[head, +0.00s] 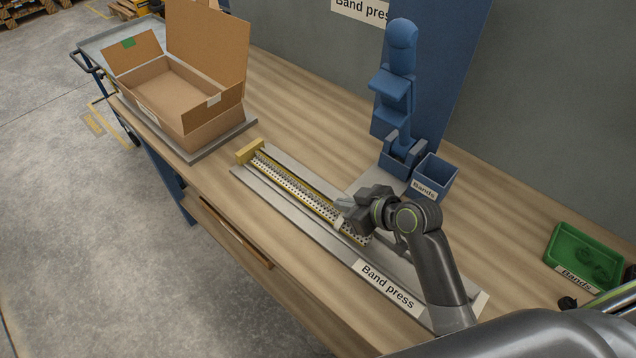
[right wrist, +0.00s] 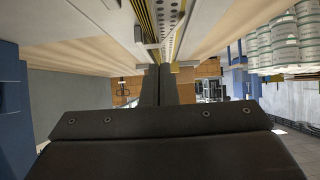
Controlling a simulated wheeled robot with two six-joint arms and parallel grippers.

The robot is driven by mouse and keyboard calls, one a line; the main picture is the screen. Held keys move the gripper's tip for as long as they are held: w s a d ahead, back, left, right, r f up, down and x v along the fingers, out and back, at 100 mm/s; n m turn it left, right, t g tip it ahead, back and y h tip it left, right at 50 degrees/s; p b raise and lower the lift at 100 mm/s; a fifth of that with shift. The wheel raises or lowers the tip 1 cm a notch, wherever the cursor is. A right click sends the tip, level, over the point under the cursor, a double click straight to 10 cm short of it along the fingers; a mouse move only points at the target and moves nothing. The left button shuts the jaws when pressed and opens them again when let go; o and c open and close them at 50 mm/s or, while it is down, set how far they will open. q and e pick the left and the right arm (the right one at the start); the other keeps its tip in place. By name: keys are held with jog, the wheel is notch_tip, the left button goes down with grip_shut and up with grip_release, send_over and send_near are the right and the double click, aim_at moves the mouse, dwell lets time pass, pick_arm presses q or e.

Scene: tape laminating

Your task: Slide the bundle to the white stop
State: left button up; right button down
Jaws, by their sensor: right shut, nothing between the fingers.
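The bundle (head: 300,188) is a long row of perforated metal strips with yellow edges, lying in the grey channel of the band press (head: 318,236). A yellow block (head: 249,151) stands at its far left end. A small whitish piece (head: 340,224) shows at the near end beside my right gripper (head: 344,206); I cannot tell whether it is the white stop. My right gripper is shut and empty, over the near part of the bundle. In the right wrist view its shut fingers (right wrist: 160,82) point along the channel, close to the perforated strips (right wrist: 150,22). My left gripper is not in view.
An open cardboard box (head: 178,85) sits on a grey plate at the far left. A blue press (head: 398,95) and a blue bin (head: 434,176) stand behind the channel. A green tray (head: 585,253) is at the right. The table's front edge is close to the channel.

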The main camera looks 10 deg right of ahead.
aim_at(309, 188)
jog(key=w+a, duration=0.1)
jog(key=w, duration=0.1)
jog(key=w+a+p, duration=0.1)
jog(key=w, duration=0.1)
jog(key=w+a+p, duration=0.1)
jog(key=w+a, duration=0.1)
jog(key=shift+w+a+r, duration=0.1)
jog(key=shift+w, duration=0.2)
jog(key=shift+w+a, duration=0.2)
jog(key=shift+w, duration=0.05)
jog(key=shift+f+p, duration=0.4)
jog(key=shift+p, duration=0.1)
jog(key=shift+f, duration=0.45)
jog(key=shift+s+f+b, duration=0.1)
jog(key=shift+b, duration=0.25)
